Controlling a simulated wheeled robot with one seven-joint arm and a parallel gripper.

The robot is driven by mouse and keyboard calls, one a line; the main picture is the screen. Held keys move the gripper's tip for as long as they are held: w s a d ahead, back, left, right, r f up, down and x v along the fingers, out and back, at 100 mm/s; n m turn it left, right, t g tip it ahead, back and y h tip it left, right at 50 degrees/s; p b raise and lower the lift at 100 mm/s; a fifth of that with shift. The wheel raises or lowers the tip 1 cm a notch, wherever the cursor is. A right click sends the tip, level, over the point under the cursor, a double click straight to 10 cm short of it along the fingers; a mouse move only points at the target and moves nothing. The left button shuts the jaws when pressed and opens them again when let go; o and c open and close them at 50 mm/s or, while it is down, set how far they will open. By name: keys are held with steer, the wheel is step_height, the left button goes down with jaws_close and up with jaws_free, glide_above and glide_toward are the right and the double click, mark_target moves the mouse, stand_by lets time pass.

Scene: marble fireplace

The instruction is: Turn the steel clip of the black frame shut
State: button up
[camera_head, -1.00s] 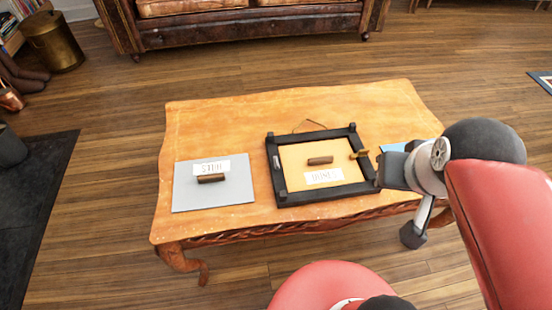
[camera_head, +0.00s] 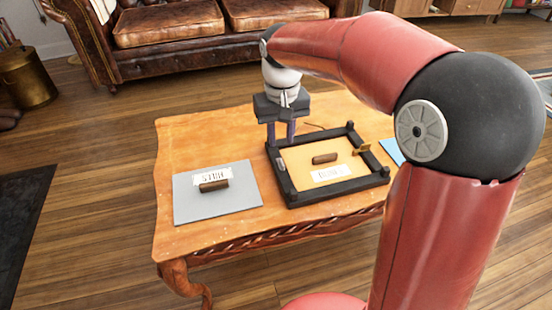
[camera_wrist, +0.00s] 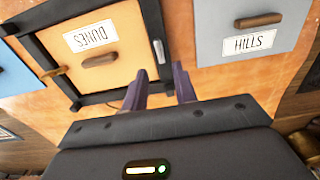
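The black frame (camera_head: 338,195) lies face down on the wooden table with an orange back panel (camera_head: 300,160) labelled DUNES inside it; it also shows in the wrist view (camera_wrist: 105,98). The steel clip (camera_wrist: 160,51) lies lengthwise along the frame's side bar, not across the panel; in the head view it is small on the left bar (camera_head: 281,164). A brass clip (camera_wrist: 53,73) on the opposite bar points across onto the panel. My gripper (camera_head: 281,139) points down near the frame's back left corner. Its purple fingers (camera_wrist: 161,88) are apart and empty, close to the steel clip's bar.
A grey panel (camera_head: 235,203) labelled HILLS with a wooden handle lies left of the frame. A blue piece (camera_head: 393,151) lies to its right. The table's (camera_head: 190,135) back left is clear. A leather sofa stands behind.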

mark_target(281, 160)
step_height(281, 160, down, 7)
steer(key=shift+f+b, duration=0.1)
steer(key=shift+b, duration=0.5)
steer(key=shift+c, duration=0.5)
jaws_close()
